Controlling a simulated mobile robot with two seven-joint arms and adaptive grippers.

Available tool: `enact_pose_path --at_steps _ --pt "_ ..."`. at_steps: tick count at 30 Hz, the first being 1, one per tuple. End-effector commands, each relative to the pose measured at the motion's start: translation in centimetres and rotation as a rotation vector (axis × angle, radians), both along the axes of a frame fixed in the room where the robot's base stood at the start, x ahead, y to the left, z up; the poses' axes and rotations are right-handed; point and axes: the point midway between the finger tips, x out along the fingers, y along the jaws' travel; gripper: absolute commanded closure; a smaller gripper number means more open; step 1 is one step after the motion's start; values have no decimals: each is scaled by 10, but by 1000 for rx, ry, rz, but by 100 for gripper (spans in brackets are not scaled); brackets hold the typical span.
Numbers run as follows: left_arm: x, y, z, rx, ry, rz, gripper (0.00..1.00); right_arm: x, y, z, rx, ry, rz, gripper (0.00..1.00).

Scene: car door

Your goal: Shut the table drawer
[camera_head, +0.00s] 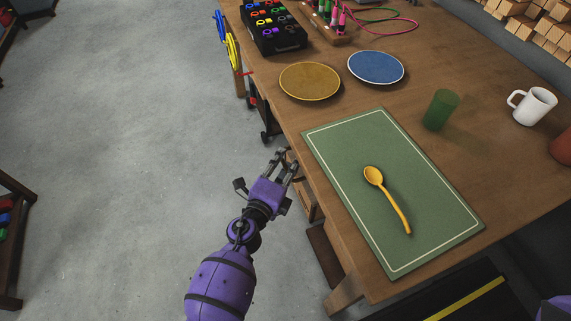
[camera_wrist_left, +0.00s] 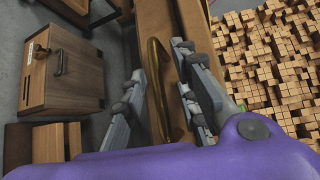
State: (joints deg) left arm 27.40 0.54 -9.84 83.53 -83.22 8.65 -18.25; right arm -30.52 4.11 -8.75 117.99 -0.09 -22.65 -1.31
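In the left wrist view, a curved brass handle (camera_wrist_left: 156,85) is on the brown wooden drawer (camera_wrist_left: 153,18). In the head view, wooden parts of the drawer area (camera_head: 306,205) show beside the table's left edge, mostly hidden by the tabletop and my gripper. How far the drawer stands out is hard to tell. My left gripper (camera_head: 284,161) is at that edge, pointing at the table's side. Its fingers are apart, one on each side of the handle in the wrist view; I cannot tell whether they touch it. My right gripper is not in view.
The wooden table (camera_head: 460,75) carries a green mat (camera_head: 335,135) with a yellow spoon (camera_head: 391,200), a yellow plate (camera_head: 310,81), a blue plate (camera_head: 376,67), a green cup (camera_head: 439,110) and a white mug (camera_head: 535,107).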

Motion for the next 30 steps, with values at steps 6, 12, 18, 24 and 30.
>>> enact_pose_path --at_steps 6,12,18,24,30 --pt "-2 2 0 2 0 2 72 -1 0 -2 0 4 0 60" --pt "-27 16 3 6 0 1 72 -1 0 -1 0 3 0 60" --pt "-66 34 9 2 2 1 72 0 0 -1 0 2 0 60" --pt "-95 47 14 0 2 0 72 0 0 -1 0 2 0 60" --pt "-106 53 16 0 1 1 72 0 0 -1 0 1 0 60"
